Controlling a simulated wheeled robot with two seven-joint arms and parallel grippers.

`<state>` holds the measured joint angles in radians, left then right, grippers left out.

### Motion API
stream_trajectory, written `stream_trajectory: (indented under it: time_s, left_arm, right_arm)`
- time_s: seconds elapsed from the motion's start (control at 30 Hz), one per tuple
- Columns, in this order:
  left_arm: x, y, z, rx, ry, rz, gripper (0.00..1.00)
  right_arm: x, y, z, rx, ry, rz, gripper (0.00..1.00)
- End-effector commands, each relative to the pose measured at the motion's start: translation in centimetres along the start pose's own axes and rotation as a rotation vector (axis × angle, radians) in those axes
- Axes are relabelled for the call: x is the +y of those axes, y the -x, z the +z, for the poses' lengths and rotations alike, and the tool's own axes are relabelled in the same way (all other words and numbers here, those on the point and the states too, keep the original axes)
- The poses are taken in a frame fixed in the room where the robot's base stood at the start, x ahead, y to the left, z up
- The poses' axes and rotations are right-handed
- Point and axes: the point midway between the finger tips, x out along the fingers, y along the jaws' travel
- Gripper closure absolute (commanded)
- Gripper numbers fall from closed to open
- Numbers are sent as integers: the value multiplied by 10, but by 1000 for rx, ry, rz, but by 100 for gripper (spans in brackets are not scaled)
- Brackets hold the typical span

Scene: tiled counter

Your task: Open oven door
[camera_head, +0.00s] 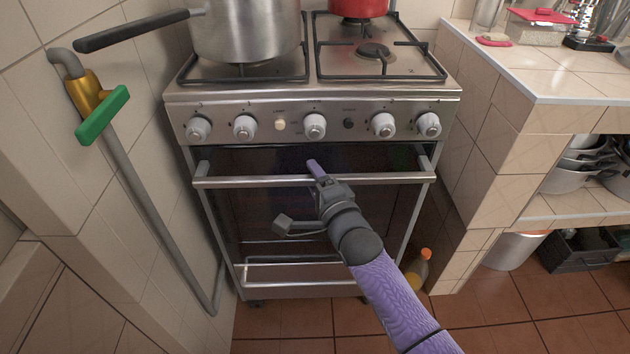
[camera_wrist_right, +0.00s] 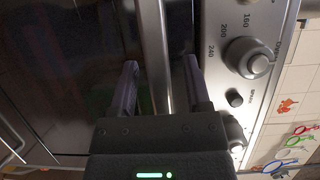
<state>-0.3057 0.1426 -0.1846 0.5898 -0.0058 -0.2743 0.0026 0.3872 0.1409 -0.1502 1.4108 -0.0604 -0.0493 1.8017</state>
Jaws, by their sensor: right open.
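The oven door (camera_head: 270,215) is a dark glass panel below the knobs and looks shut. Its handle (camera_head: 235,181) is a straight metal bar across the top of the door. My right gripper (camera_head: 314,168) is at the middle of the handle. In the right wrist view, the two fingers of my right gripper (camera_wrist_right: 160,75) are apart, and the handle (camera_wrist_right: 153,35) runs between them. Whether a finger touches the bar I cannot tell. My left gripper is not in view.
A large pot (camera_head: 245,32) stands on the stove with its long handle (camera_head: 135,30) sticking out left. A red pot (camera_head: 357,8) is behind. A gas pipe (camera_head: 140,190) runs down the left wall. A bottle (camera_head: 416,270) stands on the floor right. Floor before the oven is clear.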

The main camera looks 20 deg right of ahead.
Motion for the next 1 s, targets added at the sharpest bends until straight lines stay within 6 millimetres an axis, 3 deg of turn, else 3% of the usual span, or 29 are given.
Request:
stream_trajectory:
  time_s: [0.07,0.3,0.37,1.0]
  left_arm:
    - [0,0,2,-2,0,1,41]
    - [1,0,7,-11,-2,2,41]
    - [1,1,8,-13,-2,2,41]
    - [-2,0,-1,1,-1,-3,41]
  right_arm:
    - [0,0,0,0,0,0,40]
    - [0,0,0,0,0,0,91]
    - [0,0,0,0,0,0,100]
    - [1,1,0,0,1,2,100]
